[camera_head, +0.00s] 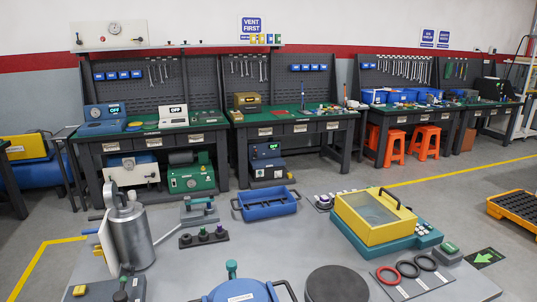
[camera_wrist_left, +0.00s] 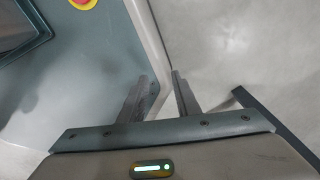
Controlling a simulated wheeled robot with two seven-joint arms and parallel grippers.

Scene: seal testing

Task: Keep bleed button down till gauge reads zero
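No bleed button can be told for certain. A blue round lidded vessel (camera_head: 240,291) with a teal knob (camera_head: 232,268) is at the front edge. A small round gauge (camera_head: 114,28) shows on a white wall panel; its reading is too small to tell. My left gripper (camera_wrist_left: 160,78) shows in the left wrist view, fingers apart and empty, above grey floor. Neither gripper shows in the head view.
The grey bench (camera_head: 290,240) also holds a metal cylinder (camera_head: 131,238), a blue tray (camera_head: 266,206), a yellow-framed clear-lidded box (camera_head: 374,217), black and red rings (camera_head: 408,269) and a dark round disc (camera_head: 337,286). Green-topped workbenches stand behind, across open floor.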

